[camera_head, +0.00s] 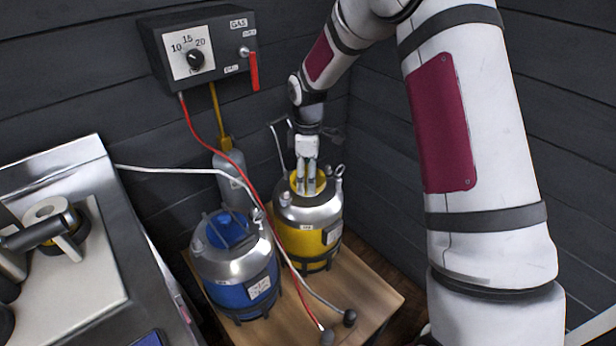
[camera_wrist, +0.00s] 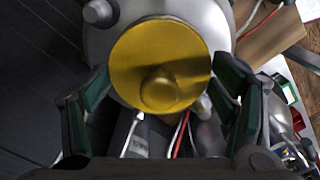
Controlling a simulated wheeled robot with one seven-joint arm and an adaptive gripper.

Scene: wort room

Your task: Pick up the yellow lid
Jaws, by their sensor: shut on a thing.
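The yellow lid (camera_wrist: 160,60) is a round disc with a knob, seen from above in the wrist view. In the head view the lid (camera_head: 321,184) shows at the top of the yellow-and-steel keg (camera_head: 308,242), partly hidden by my fingers. My gripper (camera_head: 307,188) points down over that keg and is shut on the lid. In the wrist view its two fingers (camera_wrist: 161,68) stand on either side of the lid. I cannot tell whether the lid rests on the keg or is slightly above it.
A blue keg (camera_head: 235,278) stands to the left on the same wooden board (camera_head: 365,290). Red and white hoses hang in front of the kegs. A grey gas bottle (camera_head: 229,165) and a wall control box (camera_head: 205,48) are behind. A steel counter (camera_head: 60,160) is at left.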

